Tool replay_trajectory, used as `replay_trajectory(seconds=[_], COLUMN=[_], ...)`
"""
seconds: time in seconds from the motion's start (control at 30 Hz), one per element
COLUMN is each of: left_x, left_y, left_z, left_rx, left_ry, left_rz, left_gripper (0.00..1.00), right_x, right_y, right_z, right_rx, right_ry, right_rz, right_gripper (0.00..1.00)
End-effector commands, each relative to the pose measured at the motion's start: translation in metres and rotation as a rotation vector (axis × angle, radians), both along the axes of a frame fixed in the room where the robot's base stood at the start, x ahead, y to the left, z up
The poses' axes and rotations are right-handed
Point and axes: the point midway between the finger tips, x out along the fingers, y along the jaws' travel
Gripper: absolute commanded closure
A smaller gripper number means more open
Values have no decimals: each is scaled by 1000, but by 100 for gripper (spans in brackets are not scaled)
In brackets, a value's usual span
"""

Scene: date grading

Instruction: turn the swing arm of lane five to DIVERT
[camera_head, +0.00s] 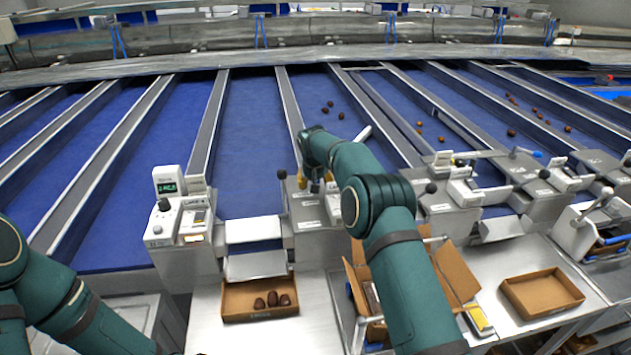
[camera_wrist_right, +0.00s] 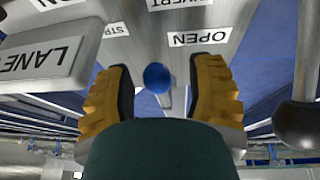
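My right gripper (camera_head: 314,184) is over the control unit (camera_head: 308,214) at the middle of the lane ends. In the right wrist view its yellow fingers (camera_wrist_right: 160,88) are apart, with a small blue ball knob (camera_wrist_right: 157,78) between them. I see gaps on both sides of the knob. Labels on the grey surface read OPEN (camera_wrist_right: 199,37) and, partly cut off, DIVERT (camera_wrist_right: 180,3) and STR. A LANE plate (camera_wrist_right: 38,65) shows at left, its number unreadable. A pale bar (camera_head: 362,133), possibly a swing arm, sticks out beyond my wrist. My left gripper is out of view.
A black ball lever (camera_head: 282,175) stands close left of my right gripper. A control box with a green display (camera_head: 168,187) is further left. A cardboard tray (camera_head: 232,303) with dark dates and an open carton (camera_head: 455,275) stand below. Several dates lie on the blue lanes.

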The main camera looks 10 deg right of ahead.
Motion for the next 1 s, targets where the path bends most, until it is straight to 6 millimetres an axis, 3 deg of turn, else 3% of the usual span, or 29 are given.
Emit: replay_trajectory(seconds=[0.27, 0.7, 1.0], left_x=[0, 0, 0], left_y=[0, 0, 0], left_z=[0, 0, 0], left_rx=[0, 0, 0], left_ry=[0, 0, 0], left_rz=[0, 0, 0], left_gripper=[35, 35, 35], right_x=[-1, -31, -43], right_y=[0, 10, 14], right_z=[7, 81, 109], right_rx=[-1, 0, 0], right_ry=[-3, -5, -1], right_rz=[0, 0, 1], right_gripper=[46, 46, 46])
